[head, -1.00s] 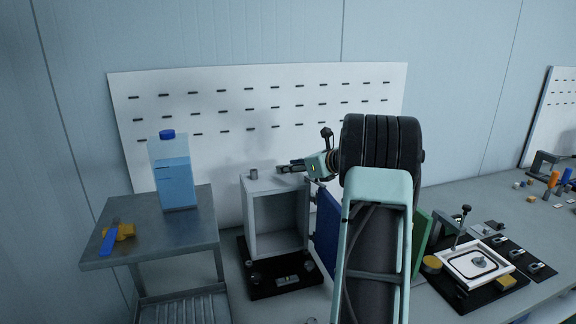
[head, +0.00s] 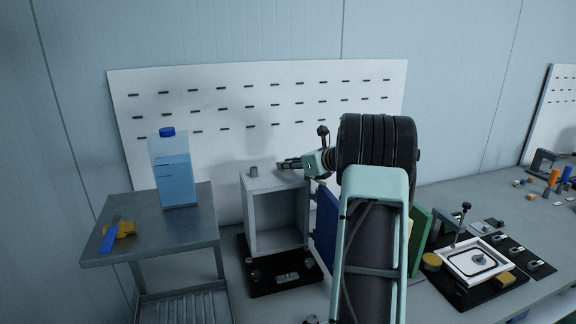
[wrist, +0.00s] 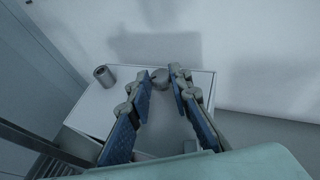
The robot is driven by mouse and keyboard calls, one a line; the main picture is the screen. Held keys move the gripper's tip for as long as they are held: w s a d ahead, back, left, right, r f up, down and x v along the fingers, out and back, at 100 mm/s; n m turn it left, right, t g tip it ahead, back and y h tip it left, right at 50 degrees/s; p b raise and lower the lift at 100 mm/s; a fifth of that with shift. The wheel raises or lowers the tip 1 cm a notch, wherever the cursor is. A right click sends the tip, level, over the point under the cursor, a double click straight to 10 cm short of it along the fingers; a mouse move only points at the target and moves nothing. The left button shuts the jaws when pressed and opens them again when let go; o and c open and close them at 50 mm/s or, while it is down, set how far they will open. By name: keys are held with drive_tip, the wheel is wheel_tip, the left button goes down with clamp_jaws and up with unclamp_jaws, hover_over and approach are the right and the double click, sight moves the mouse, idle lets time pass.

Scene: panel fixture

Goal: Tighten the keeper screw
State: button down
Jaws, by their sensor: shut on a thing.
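A grey open-fronted box (head: 250,212) stands on a black base plate (head: 262,288) on the bench. My gripper (head: 284,164) reaches in from the right over the top of the box. In the wrist view my gripper (wrist: 164,74) has its two blue-padded fingers on either side of a round grey screw head (wrist: 160,80), shut on it at the box top (wrist: 85,112). The fingers hide that screw head in the head view. A separate short grey cylinder (head: 254,172) stands to the left on the box top; it also shows in the wrist view (wrist: 104,76).
A metal cart (head: 150,235) at left holds a blue-capped bottle (head: 176,185) and a blue and yellow item (head: 118,232). A white slotted panel (head: 230,90) stands close behind. A blue door (head: 327,225) and other fixtures (head: 478,262) are at right.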

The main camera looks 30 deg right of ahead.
drive_tip(key=shift+f+b, duration=0.15)
drive_tip(key=shift+b, duration=0.15)
drive_tip(key=m+h+b, duration=0.1)
drive_tip(key=b, duration=0.1)
drive_tip(key=h+b, duration=0.1)
drive_tip(key=b, duration=0.1)
drive_tip(key=shift+a+f+m, duration=0.2)
drive_tip(key=shift+a+m, duration=0.15)
drive_tip(key=shift+m, duration=0.05)
drive_tip(key=m+h+b, duration=0.1)
drive_tip(key=b, duration=0.1)
drive_tip(key=m+h+b, duration=0.1)
drive_tip(key=h+b, duration=0.1)
drive_tip(key=shift+a+r+m, duration=0.15)
drive_tip(key=shift+a+m, duration=0.15)
drive_tip(key=shift+a+r+m+g+h+b, duration=0.1)
drive_tip(key=shift+m+g+h+b, duration=0.3)
drive_tip(key=shift+m+h+b, duration=0.45)
drive_tip(key=shift+h, duration=0.35)
drive_tip(key=c, duration=1.8)
unclamp_jaws()
drive_tip(key=shift+o, duration=0.2)
drive_tip(key=shift+r, duration=0.1)
